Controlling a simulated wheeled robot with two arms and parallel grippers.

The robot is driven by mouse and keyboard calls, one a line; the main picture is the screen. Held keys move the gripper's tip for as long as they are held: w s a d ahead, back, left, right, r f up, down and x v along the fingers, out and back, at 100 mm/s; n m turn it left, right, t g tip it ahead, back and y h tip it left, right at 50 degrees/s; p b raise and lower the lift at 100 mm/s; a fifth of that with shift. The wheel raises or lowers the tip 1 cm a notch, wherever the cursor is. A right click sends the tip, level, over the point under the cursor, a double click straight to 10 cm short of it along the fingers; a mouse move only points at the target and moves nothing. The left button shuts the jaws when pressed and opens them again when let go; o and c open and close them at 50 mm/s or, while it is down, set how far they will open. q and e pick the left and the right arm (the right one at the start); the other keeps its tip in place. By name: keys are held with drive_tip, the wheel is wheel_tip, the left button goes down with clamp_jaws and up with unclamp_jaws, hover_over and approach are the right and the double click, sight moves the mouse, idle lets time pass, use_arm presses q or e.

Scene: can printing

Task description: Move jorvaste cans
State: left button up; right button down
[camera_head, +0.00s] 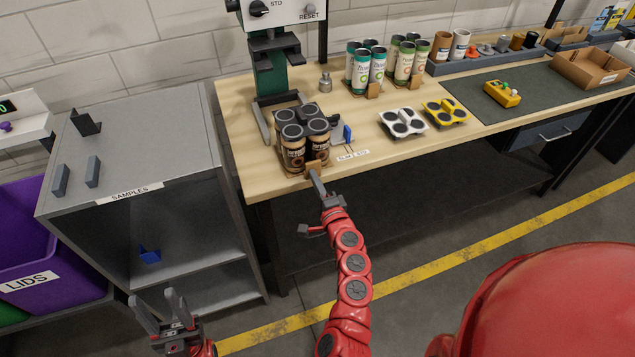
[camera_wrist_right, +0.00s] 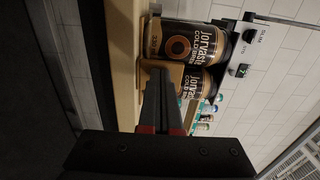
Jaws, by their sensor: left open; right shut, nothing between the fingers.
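My left gripper (camera_head: 160,306) is open and empty, low in front of the grey shelf.
The green press (camera_head: 270,75) stands behind the cans. Teal-and-white cans (camera_head: 360,72) and green-and-white cans (camera_head: 404,65) stand further back. White (camera_head: 402,122) and yellow (camera_head: 445,112) holders lie to the right. The grey samples shelf (camera_head: 150,150) is left of the table.

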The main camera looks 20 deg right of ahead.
sight(304, 157)
drive_tip(key=w+b, duration=0.2)
drive_tip(key=w, duration=0.2)
drive_tip(key=w+b, duration=0.2)
drive_tip(key=w, duration=0.3)
drive_tip(key=shift+w+a+f, duration=0.1)
drive_tip(key=shift+a+f, duration=0.05)
drive_tip(key=shift+w+a, duration=0.1)
drive_tip(key=shift+w, duration=0.55)
drive_tip(key=shift+s, duration=0.1)
